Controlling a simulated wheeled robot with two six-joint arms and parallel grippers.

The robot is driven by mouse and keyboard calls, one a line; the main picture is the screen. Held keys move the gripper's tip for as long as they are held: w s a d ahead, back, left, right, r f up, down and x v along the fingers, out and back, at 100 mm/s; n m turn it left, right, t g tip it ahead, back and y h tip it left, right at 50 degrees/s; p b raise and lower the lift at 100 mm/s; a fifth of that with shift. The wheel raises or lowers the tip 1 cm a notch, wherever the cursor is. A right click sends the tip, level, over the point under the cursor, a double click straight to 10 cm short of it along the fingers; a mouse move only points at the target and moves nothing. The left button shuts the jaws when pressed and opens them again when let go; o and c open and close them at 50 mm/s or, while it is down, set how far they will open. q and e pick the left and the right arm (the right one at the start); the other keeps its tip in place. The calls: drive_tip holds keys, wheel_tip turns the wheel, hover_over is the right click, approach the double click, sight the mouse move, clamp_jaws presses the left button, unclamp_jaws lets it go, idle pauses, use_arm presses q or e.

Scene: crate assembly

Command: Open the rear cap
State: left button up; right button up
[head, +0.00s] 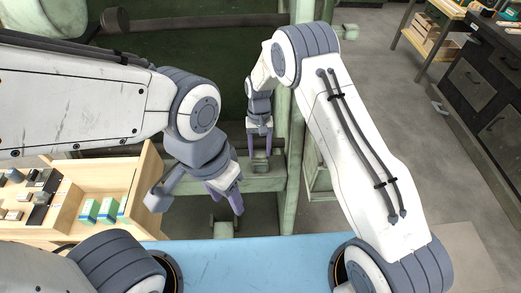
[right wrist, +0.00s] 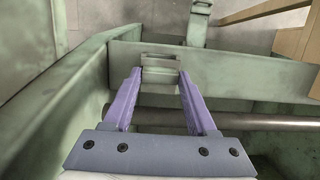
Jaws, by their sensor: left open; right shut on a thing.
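A large worn green metal crate (head: 185,72) fills the upper middle of the head view. A small green handle block (head: 260,157) stands on its near beam. My right gripper (head: 260,147) reaches down to this block. In the right wrist view its purple fingers (right wrist: 162,85) are shut on the sides of the green handle block (right wrist: 160,64). My left gripper (head: 228,192) is open and empty, in front of the beam and lower left of the right one. I cannot tell which part is the rear cap.
A wooden drawer box (head: 140,187) with small boxes is at the left. A second green block (head: 222,227) stands low at the middle. A blue surface (head: 240,262) lies nearest me.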

drive_tip(key=shift+w+g+b, duration=0.55)
drive_tip(key=shift+g+b, duration=0.2)
drive_tip(key=shift+g, duration=0.25)
drive_tip(key=b, duration=0.1)
drive_tip(key=g+b, duration=0.1)
drive_tip(key=shift+w+r+g+b, duration=0.1)
drive_tip(key=shift+w+g+b, duration=0.2)
drive_tip(key=shift+w+r+g+b, duration=0.15)
drive_tip(key=shift+g+b, duration=0.25)
drive_tip(key=shift+b, duration=0.2)
drive_tip(key=shift+r, duration=0.1)
drive_tip(key=o, duration=1.4)
drive_tip(key=shift+c, duration=0.2)
